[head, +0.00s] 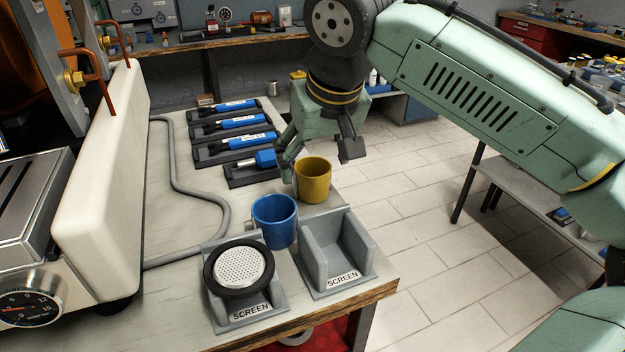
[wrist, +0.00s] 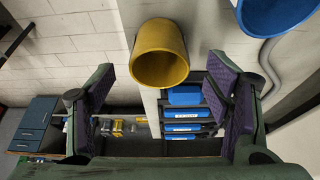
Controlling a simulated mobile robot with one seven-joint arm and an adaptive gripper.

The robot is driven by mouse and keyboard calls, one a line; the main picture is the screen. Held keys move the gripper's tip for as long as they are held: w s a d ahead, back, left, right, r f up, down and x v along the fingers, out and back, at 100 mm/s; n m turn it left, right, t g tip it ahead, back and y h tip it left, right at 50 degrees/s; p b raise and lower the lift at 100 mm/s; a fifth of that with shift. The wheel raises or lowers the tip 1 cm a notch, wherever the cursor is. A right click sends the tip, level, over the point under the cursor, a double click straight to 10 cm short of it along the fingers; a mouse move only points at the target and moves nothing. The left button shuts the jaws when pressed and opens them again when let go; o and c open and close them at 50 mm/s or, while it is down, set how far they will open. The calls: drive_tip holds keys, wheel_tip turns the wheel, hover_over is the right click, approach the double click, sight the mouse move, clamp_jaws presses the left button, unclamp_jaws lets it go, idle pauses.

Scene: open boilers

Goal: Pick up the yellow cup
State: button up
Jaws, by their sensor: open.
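The yellow cup (head: 313,180) stands upright on the workbench, near its right edge, behind and to the right of the blue cup (head: 274,221). In the wrist view the yellow cup (wrist: 160,54) shows at the upper middle, with the blue cup (wrist: 278,14) at the upper right corner. My gripper (head: 318,152) is open and empty, just above and behind the yellow cup in the head view. In the wrist view its two purple-padded fingers (wrist: 160,98) are spread wide, one on each side of the cup's column. No contact with the cup is visible.
Two grey holders marked SCREEN stand at the front: the left one (head: 246,312) bears a round mesh screen (head: 241,267), the right one (head: 334,255) is empty. Several blue-handled tools (head: 238,122) lie in racks behind. A grey hose (head: 176,170) crosses the bench (head: 165,285).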

sight(313, 174)
drive_tip(key=x, duration=0.4)
drive_tip(key=shift+f+p, duration=0.2)
drive_tip(key=shift+p, duration=0.15)
drive_tip(key=shift+c, duration=0.2)
drive_tip(key=c, duration=1.2)
